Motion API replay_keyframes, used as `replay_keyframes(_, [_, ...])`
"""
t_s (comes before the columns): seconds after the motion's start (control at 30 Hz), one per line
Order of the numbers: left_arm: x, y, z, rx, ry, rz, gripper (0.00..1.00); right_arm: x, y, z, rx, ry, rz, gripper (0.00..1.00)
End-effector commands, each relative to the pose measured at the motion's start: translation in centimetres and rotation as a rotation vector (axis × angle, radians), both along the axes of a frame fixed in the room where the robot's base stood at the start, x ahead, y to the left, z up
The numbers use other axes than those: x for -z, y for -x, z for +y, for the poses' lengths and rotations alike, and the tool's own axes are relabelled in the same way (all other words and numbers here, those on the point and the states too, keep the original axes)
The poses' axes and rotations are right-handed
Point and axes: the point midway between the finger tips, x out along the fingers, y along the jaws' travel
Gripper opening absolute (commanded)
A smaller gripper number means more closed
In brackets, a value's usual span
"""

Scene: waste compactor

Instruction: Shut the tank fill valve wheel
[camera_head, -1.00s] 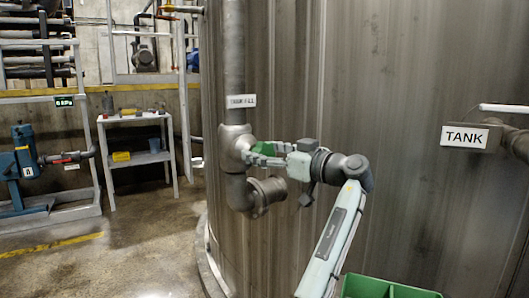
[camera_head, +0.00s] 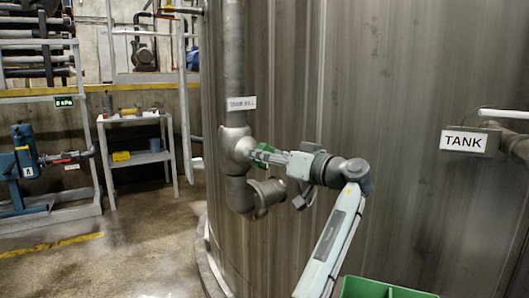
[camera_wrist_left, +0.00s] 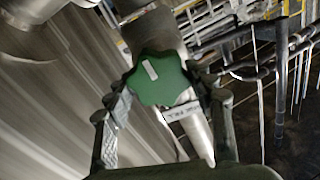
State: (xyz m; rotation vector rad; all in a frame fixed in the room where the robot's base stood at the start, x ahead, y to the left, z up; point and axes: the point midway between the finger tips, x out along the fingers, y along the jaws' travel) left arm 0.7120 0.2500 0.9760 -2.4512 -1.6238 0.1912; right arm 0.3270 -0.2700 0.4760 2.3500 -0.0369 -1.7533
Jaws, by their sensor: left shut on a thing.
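The green valve wheel (camera_head: 263,150) sits on the grey pipe fitting beneath the TANK FILL label (camera_head: 241,103). In the left wrist view the wheel (camera_wrist_left: 158,80) is a lobed green knob with a white mark, tilted slightly. My left gripper (camera_head: 257,157) reaches it from the right and is shut on the wheel. In the left wrist view my left gripper's fingers (camera_wrist_left: 160,85) stand on either side of the wheel's rim. In the head view the fingers cover part of the wheel. My right gripper is not in view.
The flanged pipe elbow (camera_head: 262,196) juts out just below my left gripper. The large tank wall (camera_head: 420,60) rises close behind. A green bin (camera_head: 375,289) stands at the bottom right. A small grey shelf table (camera_head: 137,118) stands at the left, with open floor before it.

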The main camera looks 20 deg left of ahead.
Motion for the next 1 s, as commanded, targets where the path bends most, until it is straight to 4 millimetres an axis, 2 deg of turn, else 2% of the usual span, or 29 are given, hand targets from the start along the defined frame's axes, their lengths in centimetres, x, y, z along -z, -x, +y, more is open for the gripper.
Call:
replay_keyframes(0.3, [-0.1,-0.1,-0.1,0.001,-0.081,0.194,0.25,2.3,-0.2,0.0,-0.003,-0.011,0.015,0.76])
replay_keyframes(0.5, [0.1,-0.2,-0.1,0.001,-0.11,0.264,0.25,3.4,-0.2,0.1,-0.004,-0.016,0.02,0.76])
replay_keyframes(1.0, [0.2,-0.2,-0.1,0.0,-0.124,0.295,0.25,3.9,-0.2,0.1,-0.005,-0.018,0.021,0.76])
